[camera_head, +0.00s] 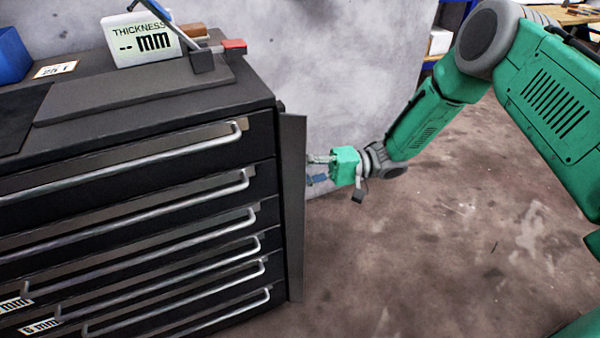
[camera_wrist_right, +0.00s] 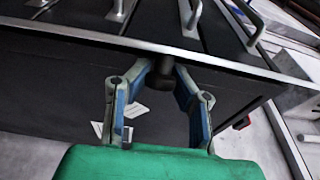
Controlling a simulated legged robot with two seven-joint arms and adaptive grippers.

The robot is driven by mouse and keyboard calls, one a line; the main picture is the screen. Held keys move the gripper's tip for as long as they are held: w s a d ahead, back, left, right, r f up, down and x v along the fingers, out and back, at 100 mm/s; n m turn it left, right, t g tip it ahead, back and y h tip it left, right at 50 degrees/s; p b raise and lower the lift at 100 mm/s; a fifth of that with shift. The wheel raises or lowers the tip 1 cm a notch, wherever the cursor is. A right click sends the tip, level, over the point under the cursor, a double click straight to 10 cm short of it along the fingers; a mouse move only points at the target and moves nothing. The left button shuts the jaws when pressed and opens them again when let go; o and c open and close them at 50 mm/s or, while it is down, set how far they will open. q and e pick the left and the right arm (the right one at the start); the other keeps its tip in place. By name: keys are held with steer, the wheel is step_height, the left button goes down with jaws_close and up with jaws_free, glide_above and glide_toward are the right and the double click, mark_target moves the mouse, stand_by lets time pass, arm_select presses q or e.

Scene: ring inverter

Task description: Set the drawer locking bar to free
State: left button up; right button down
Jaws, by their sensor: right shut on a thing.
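The drawer locking bar (camera_head: 293,215) is a tall dark grey upright strip at the right front corner of the black drawer cabinet in the head view. It stands out along the drawer edge. My right gripper (camera_head: 312,170) is at the bar's right side, about mid-height. In the right wrist view, the fingers of my right gripper (camera_wrist_right: 164,84) close around a small dark knob (camera_wrist_right: 162,70) beside a long pale edge. Part of the knob is hidden by the fingertips. I cannot tell whether the bar is locked or free. My left gripper is not in view.
Drawers with long silver handles (camera_head: 130,157) fill the cabinet front left of the bar. A thickness gauge (camera_head: 150,40) and a red-tipped tool (camera_head: 233,46) stand on top. The floor (camera_head: 440,240) to the right is clear.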

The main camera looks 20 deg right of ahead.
steer(key=shift+s+f, duration=0.2)
steer(key=shift+f, duration=0.15)
steer(key=c, duration=1.3)
jaws_free()
steer(key=shift+w+r, duration=0.1)
steer(key=shift+d+r, duration=0.1)
steer(key=shift+d, duration=0.05)
steer(key=s+d, duration=0.2)
steer(key=d, duration=0.9)
steer(key=shift+d, duration=0.35)
